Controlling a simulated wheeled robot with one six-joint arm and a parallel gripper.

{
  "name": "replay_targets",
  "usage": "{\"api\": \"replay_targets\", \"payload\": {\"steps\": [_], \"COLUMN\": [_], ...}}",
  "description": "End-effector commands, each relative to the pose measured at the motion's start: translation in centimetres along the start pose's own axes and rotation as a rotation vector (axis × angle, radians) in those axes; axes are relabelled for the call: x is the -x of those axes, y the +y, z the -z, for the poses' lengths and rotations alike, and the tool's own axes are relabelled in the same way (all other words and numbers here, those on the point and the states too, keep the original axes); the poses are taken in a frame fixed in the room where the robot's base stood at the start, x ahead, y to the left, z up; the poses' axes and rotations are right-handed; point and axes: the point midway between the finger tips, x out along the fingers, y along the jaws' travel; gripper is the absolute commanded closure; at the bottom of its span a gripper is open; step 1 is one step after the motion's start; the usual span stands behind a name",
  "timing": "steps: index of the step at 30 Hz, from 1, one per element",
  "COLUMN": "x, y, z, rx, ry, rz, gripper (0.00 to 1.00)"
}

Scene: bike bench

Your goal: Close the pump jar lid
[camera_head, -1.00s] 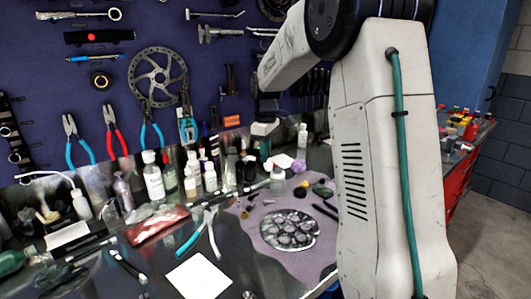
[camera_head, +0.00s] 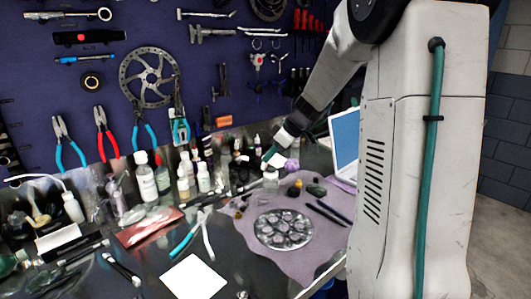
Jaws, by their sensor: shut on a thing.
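The pump jar (camera_head: 270,179) is a small clear container at the back of the purple mat. My gripper (camera_head: 271,156) reaches down from the upper right, with its fingers just above and behind the jar's top. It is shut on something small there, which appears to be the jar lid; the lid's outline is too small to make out. I cannot tell the lid's exact angle to the jar.
A purple lump (camera_head: 292,165) and dark small items stand right of the jar. A round metal palette (camera_head: 283,230) lies on the mat (camera_head: 300,265). Several bottles (camera_head: 146,178) stand along the wall. A laptop (camera_head: 345,140) is at the right.

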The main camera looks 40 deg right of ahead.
Motion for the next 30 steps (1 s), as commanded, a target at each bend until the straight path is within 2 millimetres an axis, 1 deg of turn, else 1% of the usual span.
{"api": "replay_targets", "payload": {"steps": [1,15,21,30], "x": [0.1,0.1,-0.1,-0.3], "y": [0.0,0.0,0.0,-0.1], "z": [-0.7,-3.5,-4.2,-4.7], "rx": [-0.009,-0.009,-0.006,-0.003], "ry": [0.042,0.463,0.591,0.691], "rz": [0.001,0.003,0.003,0.005], "gripper": [1.0,1.0,1.0,1.0]}}
